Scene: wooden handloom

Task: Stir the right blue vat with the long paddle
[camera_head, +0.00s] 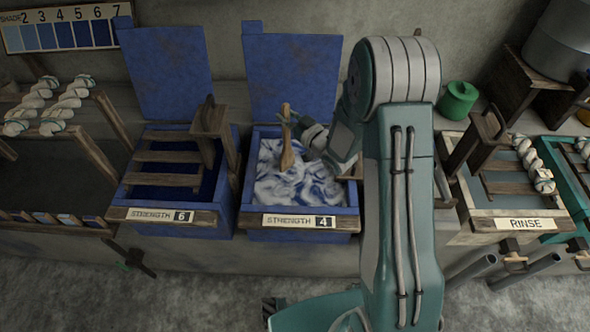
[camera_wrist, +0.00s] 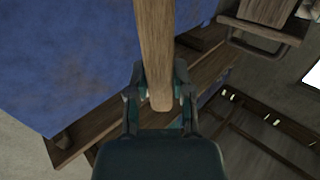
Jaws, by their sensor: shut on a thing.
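The right blue vat (camera_head: 344,222) carries a label reading "STRENGTH 4". Its blue lid stands open behind it (camera_head: 292,78). White and blue swirled foam covers the liquid inside. The long wooden paddle (camera_head: 286,150) stands nearly upright in this vat, its lower end in or at the foam. My gripper (camera_head: 300,128) is shut on the paddle above the vat, reaching in from the right. In the wrist view the paddle's handle (camera_wrist: 155,60) lies between the fingers of my gripper (camera_wrist: 160,97). The paddle's lower tip is not clearly visible.
The left blue vat (camera_head: 226,228), labelled "STRENGTH 6", stands beside it with its lid open and wooden slats across it. A rinse vat (camera_head: 463,228) is to the right. A green pot (camera_head: 458,100) sits behind. Racks with white yarn skeins (camera_head: 35,100) stand at left.

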